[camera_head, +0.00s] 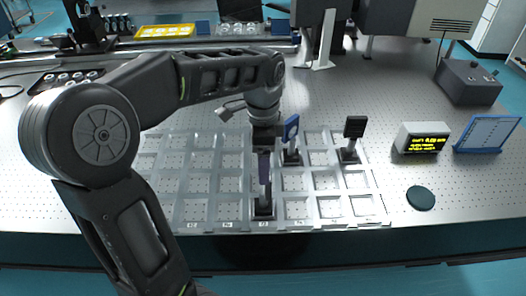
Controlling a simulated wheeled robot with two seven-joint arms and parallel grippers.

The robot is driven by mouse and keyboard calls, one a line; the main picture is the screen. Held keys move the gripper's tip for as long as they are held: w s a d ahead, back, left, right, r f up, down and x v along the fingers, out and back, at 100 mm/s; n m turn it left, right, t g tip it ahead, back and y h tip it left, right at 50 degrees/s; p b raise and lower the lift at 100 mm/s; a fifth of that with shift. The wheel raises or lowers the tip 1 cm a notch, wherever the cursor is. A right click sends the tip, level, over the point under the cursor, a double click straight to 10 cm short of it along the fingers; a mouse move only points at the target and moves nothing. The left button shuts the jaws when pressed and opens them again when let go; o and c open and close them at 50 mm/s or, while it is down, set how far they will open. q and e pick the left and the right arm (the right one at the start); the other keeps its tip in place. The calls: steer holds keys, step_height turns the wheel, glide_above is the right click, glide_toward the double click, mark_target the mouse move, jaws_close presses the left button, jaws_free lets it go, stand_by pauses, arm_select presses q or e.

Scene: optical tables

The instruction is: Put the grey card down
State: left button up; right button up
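My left gripper (265,147) points straight down over the tray. It is at the top of a narrow, dark purple-grey card (264,172) that shows nearly edge-on, and looks shut on it. The card is upright on a post with a dark square base (263,210), which is in or just over a front-row compartment of the pale compartment tray (210,229). I cannot tell whether the base touches the tray floor. The card's face is hidden from this angle. My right gripper is out of view.
A blue card (291,128) on a stand is just right of my gripper, and a black card (355,127) stands further right in the tray. A lit display box (422,138), a blue-framed panel (487,133) and a dark disc (420,198) are to the right. Several compartments are empty.

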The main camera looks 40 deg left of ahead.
arm_select(q)
step_height(320, 180, up, 3)
steer(key=shift+r, duration=0.1)
stand_by(0.9)
